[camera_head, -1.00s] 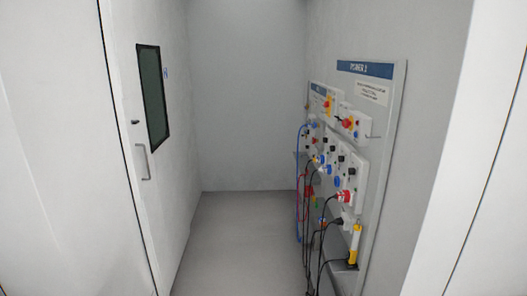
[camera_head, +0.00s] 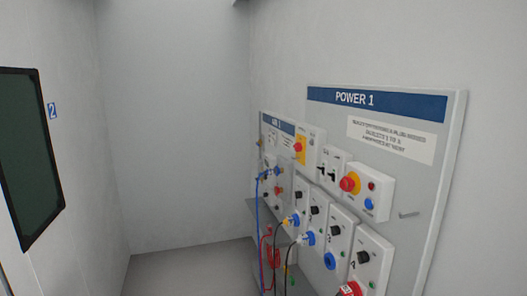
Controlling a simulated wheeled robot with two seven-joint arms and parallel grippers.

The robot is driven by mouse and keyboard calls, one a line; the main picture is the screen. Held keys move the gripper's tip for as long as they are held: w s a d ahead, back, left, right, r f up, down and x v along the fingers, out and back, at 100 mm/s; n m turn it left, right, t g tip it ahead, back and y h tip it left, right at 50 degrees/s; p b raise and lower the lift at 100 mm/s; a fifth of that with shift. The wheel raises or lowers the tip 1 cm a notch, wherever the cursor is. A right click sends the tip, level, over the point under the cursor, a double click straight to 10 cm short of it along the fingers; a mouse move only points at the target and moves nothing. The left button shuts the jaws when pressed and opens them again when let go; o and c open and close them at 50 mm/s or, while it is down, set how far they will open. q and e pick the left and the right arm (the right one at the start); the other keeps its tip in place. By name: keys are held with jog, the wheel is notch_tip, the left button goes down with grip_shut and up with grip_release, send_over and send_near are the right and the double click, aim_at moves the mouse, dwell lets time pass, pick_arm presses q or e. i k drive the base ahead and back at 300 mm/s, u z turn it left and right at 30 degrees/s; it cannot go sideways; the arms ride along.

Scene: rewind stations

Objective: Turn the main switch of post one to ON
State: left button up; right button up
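A grey board headed POWER 1 (camera_head: 320,104) stands along the right wall. Near its left edge is a yellow plate with a red knob (camera_head: 298,147), which looks like a rotary main switch; its setting is too small to read. To its right is a grey box with two black levers (camera_head: 331,168). Farther right, another box carries a red mushroom button on yellow (camera_head: 349,182), with a small red button and a blue one beside it. Neither of my grippers is in view.
Several socket units with black knobs (camera_head: 363,257) line the lower board, with blue and red plugs and hanging cables (camera_head: 264,262). A second blue-headed board (camera_head: 277,122) stands behind. A dark door window (camera_head: 30,155) is at left. Some floor (camera_head: 185,268) is clear.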

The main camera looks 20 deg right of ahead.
aim_at(298, 147)
jog(key=i, duration=2.85)
jog(key=z, duration=2)
